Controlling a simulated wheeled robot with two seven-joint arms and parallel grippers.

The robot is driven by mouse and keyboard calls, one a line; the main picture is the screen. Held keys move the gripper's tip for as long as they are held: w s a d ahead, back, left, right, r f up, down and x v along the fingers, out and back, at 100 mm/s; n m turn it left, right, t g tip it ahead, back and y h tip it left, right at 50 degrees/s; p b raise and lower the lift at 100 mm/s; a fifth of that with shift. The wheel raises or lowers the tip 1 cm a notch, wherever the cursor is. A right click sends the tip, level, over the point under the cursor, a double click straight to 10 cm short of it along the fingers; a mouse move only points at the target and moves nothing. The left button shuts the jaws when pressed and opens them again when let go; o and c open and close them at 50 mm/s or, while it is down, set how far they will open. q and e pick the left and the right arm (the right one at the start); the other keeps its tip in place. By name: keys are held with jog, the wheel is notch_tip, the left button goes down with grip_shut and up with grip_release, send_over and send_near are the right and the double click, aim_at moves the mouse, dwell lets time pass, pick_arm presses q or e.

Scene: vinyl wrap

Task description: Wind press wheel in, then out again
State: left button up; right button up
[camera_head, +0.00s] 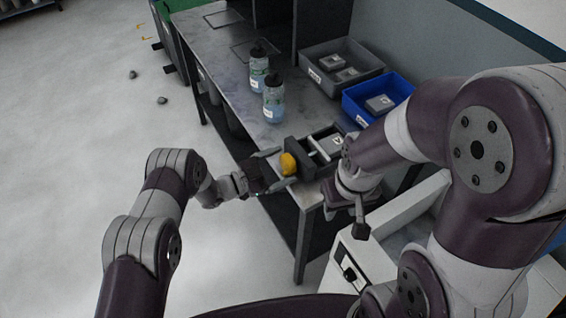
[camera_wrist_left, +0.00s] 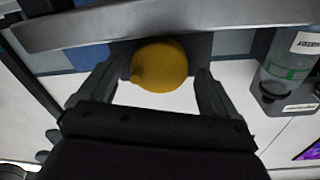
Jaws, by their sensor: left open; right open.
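The yellow press wheel (camera_head: 288,164) is on the front end of the dark press (camera_head: 303,157) near the table's front edge. In the left wrist view the round yellow wheel (camera_wrist_left: 160,66) has a small knob at its lower left. My left gripper (camera_head: 276,168) is open, with a finger on either side of the wheel; its open fingers also show in the left wrist view (camera_wrist_left: 158,90).
Two bottles (camera_head: 258,68) (camera_head: 273,98) stand on the table (camera_head: 222,72) behind the press. A grey bin (camera_head: 352,54) and a blue bin (camera_head: 396,88) with grey blocks stand at the back right. A white cabinet (camera_head: 372,262) is at the front right. Open floor lies left.

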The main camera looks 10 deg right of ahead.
pick_arm(q)
jog(key=shift+w+d, duration=0.1)
jog(key=shift+d, duration=0.3)
jog(key=shift+d+r, duration=0.1)
jog(key=shift+d, duration=0.2)
jog(key=shift+a, duration=0.1)
jog(key=c, duration=1)
jog(key=shift+f+n+b, duration=0.25)
jog(key=shift+n+b, duration=1.05)
jog(key=shift+b, duration=0.05)
jog(key=n+b, duration=0.1)
jog(key=n, duration=0.1)
jog(key=shift+n+b, duration=0.4)
jog(key=shift+w+r+n+b, duration=0.1)
jog(key=shift+n+b, duration=0.25)
jog(key=shift+n, duration=0.45)
jog(key=o, duration=1)
